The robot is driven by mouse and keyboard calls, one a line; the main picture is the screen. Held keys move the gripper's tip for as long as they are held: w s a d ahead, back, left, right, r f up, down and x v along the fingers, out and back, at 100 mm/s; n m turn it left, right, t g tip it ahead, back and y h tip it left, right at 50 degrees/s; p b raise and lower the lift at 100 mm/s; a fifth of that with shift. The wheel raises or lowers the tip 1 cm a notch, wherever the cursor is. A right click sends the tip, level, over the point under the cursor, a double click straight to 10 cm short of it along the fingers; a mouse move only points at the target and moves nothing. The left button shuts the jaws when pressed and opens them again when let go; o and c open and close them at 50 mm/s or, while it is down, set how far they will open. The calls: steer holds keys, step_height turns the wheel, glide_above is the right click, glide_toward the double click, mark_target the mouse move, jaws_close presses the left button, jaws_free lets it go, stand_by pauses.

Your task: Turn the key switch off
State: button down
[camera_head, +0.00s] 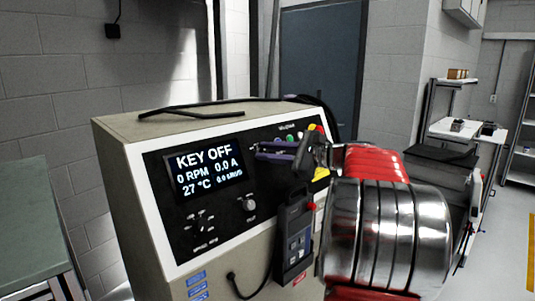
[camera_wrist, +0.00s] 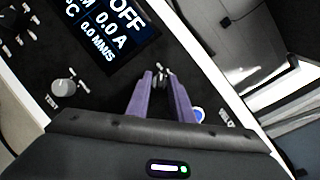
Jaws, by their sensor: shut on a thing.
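My gripper (camera_wrist: 161,84) has purple fingers, which stand on both sides of the small metal key switch (camera_wrist: 161,73) on the black panel. The fingers are shut on the key, and part of it shows between and just beyond their tips. In the head view my gripper (camera_head: 262,151) reaches the panel from the right, and the key is hidden behind it. The display (camera_head: 210,172) on the panel reads KEY OFF, 0 RPM, 0.0 A and 27 °C. Part of the display also shows in the wrist view (camera_wrist: 115,30).
A TEST knob (camera_head: 249,205) sits below the display, left of my fingers in the wrist view. A handheld device (camera_head: 297,240) hangs on the cabinet front. A black cable (camera_head: 190,112) lies on the cabinet top. A shelf (camera_head: 460,130) stands at the right.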

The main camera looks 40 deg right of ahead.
steer(key=shift+a+n, duration=0.1)
steer(key=shift+n, duration=0.3)
steer(key=c, duration=1.8)
jaws_free()
steer(key=shift+c, duration=0.2)
steer(key=shift+s, duration=0.1)
steer(key=v, duration=1.3)
steer(key=shift+s+d, duration=0.25)
